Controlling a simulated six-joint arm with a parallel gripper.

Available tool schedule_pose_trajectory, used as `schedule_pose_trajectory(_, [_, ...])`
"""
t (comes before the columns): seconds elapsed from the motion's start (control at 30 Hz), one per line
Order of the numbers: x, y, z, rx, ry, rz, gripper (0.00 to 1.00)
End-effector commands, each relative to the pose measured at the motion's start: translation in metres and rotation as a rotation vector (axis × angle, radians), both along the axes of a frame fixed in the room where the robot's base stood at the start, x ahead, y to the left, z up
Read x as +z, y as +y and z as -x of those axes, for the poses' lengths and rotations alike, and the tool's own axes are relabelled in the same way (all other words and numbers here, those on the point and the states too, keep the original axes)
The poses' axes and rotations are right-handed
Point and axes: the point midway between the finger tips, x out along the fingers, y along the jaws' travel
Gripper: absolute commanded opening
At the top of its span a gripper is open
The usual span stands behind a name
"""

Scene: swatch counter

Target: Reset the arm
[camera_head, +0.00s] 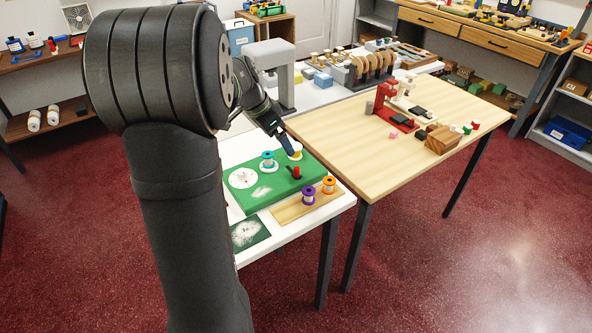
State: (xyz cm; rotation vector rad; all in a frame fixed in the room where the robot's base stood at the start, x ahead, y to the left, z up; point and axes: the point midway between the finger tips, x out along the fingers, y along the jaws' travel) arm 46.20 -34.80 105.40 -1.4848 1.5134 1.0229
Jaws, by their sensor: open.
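My arm rises large and dark at the left. It bends over so that my gripper (288,146) points down above the green board on the white table (335,207). The gripper is open. A yellow and white spool (295,154) is right by the fingertips; I cannot tell whether they touch it. The green board (262,203) also bears a teal spool (268,160), a white disc (243,178) and a red knob (296,172).
A wooden strip (290,212) holds a purple spool (308,195) and an orange spool (329,185). A dark green speckled mat (249,232) lies in front. A wooden table (350,145) with a red device (392,105) adjoins at right. A grey machine (283,75) stands behind.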

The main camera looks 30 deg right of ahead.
Motion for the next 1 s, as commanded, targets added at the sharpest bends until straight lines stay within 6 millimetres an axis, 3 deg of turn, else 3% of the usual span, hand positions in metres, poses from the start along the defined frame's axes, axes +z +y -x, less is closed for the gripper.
schedule_pose_trajectory(0.37, [0.005, 0.002, 0.000, 0.000, -0.001, 0.000, 1.00])
schedule_pose_trajectory(0.8, [0.076, 0.032, -0.003, 0.002, -0.001, 0.001, 1.00])
schedule_pose_trajectory(1.0, [0.091, 0.038, -0.003, 0.000, 0.000, 0.000, 1.00])
